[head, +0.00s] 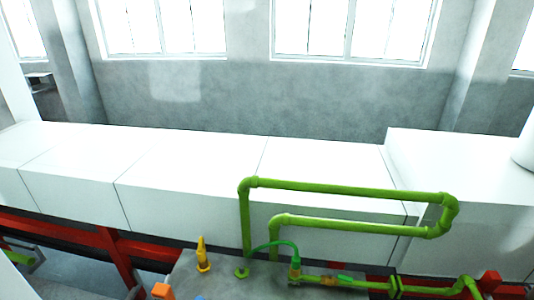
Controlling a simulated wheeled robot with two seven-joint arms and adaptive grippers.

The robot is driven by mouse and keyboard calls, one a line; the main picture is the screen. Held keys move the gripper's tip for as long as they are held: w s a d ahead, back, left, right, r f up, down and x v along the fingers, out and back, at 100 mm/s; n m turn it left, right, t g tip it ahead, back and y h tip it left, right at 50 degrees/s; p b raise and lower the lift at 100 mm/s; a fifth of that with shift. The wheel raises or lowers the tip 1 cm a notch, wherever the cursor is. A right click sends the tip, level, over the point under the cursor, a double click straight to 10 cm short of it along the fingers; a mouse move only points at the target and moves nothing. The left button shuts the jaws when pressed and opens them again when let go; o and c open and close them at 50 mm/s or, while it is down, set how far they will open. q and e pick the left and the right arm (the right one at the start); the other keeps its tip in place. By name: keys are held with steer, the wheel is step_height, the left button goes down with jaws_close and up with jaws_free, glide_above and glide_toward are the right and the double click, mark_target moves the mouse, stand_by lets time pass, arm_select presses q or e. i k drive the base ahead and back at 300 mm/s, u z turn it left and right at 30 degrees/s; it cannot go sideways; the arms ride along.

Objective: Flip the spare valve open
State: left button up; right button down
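I cannot tell for sure which fitting is the spare valve. Low in the head view, a yellow pointed fitting (203,256) stands upright on a grey block (225,277). An orange piece (162,290) shows at the bottom edge to its left. A short green handle-like piece (344,278) lies along an orange-brown pipe section to the right. A thin green curved piece (275,244) arches beside the green pipes. Neither of my grippers is in view.
Green pipes (340,189) rise from the block and loop to the right in front of a long white housing (190,165). Red beams (60,228) run below the housing at the left. A grey wall (240,97) with bright windows stands behind.

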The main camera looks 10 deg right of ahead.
mark_target(342, 277)
steer(key=z, duration=0.9)
steer(key=k, duration=0.2)
steer(key=u, duration=0.3)
steer(key=i, duration=0.45)
steer(key=z, duration=0.05)
